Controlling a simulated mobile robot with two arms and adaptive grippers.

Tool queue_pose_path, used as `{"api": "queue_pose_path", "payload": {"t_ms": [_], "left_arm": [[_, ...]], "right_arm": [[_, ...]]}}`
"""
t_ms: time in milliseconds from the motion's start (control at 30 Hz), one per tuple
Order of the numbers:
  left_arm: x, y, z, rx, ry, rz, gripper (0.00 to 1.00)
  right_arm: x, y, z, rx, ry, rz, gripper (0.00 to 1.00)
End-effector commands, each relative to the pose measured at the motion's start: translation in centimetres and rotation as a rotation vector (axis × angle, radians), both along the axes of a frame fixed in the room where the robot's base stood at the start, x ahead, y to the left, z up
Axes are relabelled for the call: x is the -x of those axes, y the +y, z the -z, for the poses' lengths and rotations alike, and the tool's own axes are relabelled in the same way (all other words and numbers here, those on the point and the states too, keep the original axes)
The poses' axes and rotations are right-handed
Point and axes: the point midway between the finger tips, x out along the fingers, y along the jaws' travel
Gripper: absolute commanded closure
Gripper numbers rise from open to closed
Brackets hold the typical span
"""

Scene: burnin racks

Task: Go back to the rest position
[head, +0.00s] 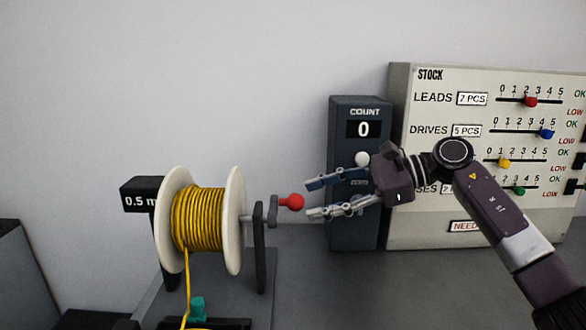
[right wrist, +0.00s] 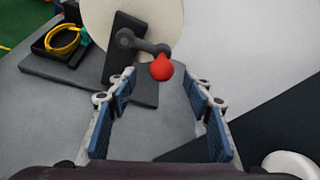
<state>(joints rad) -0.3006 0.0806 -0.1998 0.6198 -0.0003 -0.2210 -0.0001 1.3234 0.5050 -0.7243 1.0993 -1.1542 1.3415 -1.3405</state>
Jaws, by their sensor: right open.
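My right gripper (head: 310,198) is open and empty in the head view, pointing left at the red crank knob (head: 293,202) of the cable spool. In the right wrist view the red knob (right wrist: 161,68) shows just beyond and between the open fingers (right wrist: 158,90), not gripped. The knob sits on a grey crank arm (head: 272,210) at the right side of the spool (head: 235,222), which is wound with yellow cable (head: 203,220). My left gripper is in neither view.
A dark counter box (head: 363,112) reading 0 stands behind my right gripper. A pale stock board (head: 430,220) with coloured sliders stands to its right, partly hidden by my right arm. A sign reading "0.5 m" (head: 138,201) is left of the spool. Grey table is bare at front right.

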Motion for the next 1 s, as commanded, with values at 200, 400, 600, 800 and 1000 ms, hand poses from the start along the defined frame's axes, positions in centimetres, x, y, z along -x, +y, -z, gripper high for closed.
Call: {"api": "queue_pose_path", "payload": {"t_ms": [200, 400, 600, 800, 1000], "left_arm": [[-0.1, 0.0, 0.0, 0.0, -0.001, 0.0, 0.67], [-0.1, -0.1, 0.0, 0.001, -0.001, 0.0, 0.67], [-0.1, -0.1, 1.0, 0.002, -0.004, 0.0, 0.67], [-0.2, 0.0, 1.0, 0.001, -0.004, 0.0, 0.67], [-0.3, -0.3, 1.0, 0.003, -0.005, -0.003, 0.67]], "right_arm": [[-0.5, 3.6, 1.5, 0.001, 0.002, -0.002, 0.54], [-1.0, 6.1, 2.5, 0.001, 0.002, 0.001, 0.54], [-0.8, 5.9, 4.0, 0.002, 0.001, 0.004, 0.54], [-0.8, 5.9, 4.0, 0.002, 0.001, 0.004, 0.54], [-0.8, 5.8, 3.9, 0.001, 0.0, 0.004, 0.54]]}}
